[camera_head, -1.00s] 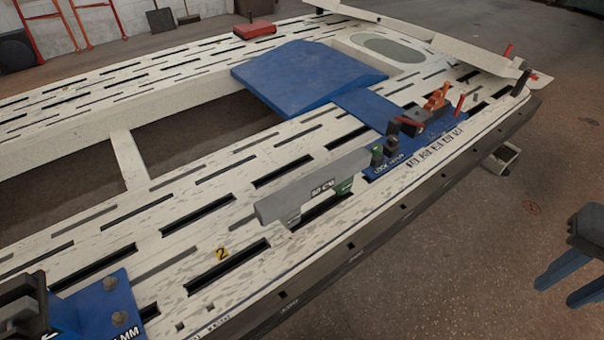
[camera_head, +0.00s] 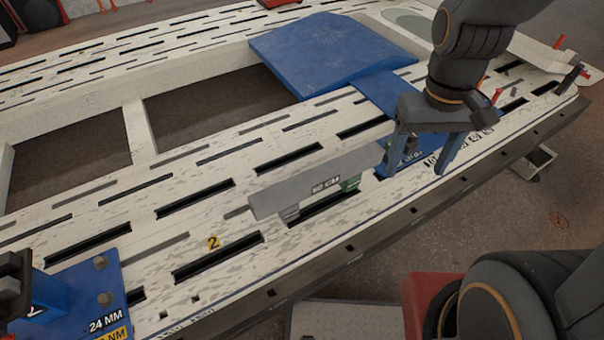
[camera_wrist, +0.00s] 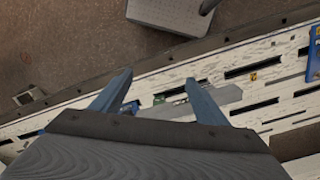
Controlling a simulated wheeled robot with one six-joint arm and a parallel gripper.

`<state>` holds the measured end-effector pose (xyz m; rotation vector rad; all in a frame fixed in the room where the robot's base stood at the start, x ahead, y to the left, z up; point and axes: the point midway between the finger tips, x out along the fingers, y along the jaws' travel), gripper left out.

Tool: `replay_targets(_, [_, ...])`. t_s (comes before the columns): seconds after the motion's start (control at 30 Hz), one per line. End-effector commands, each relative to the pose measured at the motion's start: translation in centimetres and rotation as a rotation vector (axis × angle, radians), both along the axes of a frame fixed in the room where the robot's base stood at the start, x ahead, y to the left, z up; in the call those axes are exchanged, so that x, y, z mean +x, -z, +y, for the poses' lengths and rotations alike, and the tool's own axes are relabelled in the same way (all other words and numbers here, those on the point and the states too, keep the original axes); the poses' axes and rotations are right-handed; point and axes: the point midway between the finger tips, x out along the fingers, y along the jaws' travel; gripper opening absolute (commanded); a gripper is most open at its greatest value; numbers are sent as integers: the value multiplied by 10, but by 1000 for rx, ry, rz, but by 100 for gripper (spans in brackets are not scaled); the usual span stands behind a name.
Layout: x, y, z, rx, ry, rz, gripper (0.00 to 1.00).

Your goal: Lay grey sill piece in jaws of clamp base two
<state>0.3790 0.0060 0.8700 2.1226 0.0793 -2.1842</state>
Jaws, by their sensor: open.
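The grey sill piece (camera_head: 315,182) is a long flat bar with a lettered label, on the slotted bench. It also shows in the wrist view (camera_wrist: 228,95), partly behind a finger. Dark and green supports (camera_head: 350,184) show beneath it. My gripper (camera_head: 418,165) is open and empty near its right end, fingers pointing down; the gap to the bar is hard to judge. In the wrist view my gripper (camera_wrist: 158,80) has its fingers spread. A yellow tag marked 2 (camera_head: 213,242) lies on the bench. The blue base marked 24 MM (camera_head: 90,290) with a dark jaw block (camera_head: 14,285) is at lower left, partly cut off.
The white slotted bench (camera_head: 215,215) has rectangular openings behind. A raised blue plate (camera_head: 330,55) sits at the back. Red-handled tools and a blue plate are near my gripper at right. Open floor (camera_head: 535,230) lies in front at right.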

Motion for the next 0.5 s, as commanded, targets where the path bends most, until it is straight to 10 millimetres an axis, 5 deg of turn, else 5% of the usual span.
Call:
replay_targets(0.27, [66, 90, 37, -207, -645, 162, 69])
replay_targets(0.5, [135, 181, 96, -452, -1268, 295, 69])
